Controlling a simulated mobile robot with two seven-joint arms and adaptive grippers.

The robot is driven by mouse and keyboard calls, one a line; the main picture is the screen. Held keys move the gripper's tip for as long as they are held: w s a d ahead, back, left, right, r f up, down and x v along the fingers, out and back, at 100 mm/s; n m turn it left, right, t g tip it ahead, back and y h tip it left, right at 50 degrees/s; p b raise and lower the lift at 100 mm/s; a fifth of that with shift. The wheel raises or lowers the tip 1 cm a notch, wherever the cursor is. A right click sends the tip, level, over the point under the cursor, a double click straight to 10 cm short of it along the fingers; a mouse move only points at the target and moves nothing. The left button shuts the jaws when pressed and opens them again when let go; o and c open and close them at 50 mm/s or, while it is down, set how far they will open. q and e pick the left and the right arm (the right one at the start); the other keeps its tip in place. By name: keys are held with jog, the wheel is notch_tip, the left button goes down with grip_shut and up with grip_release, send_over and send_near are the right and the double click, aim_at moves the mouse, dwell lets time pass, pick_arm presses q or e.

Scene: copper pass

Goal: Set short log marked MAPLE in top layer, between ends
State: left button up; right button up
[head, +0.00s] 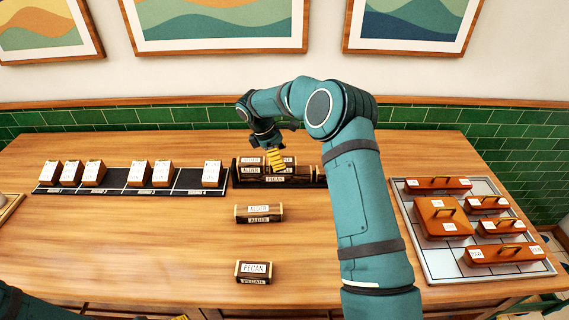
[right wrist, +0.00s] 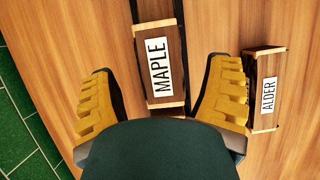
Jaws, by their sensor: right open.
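The short log marked MAPLE (right wrist: 160,65) shows in the right wrist view, dark with pale ends, its label facing up. My right gripper (head: 276,160) is over the log stack (head: 318,176) at the back of the table. Its yellow fingers are open, one on each side of the MAPLE log's near end in the wrist view. I see no grip on it. In the head view the fingers partly hide the stack's upper labels; a PECAN label shows low on its front. Only a yellow tip of my left gripper shows at the bottom edge.
A black strip (head: 120,187) with several white-labelled blocks is left. A tray (head: 432,270) with copper lidded pieces is right.

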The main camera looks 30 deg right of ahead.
jog(key=v, duration=0.8)
jog(key=shift+p, duration=0.35)
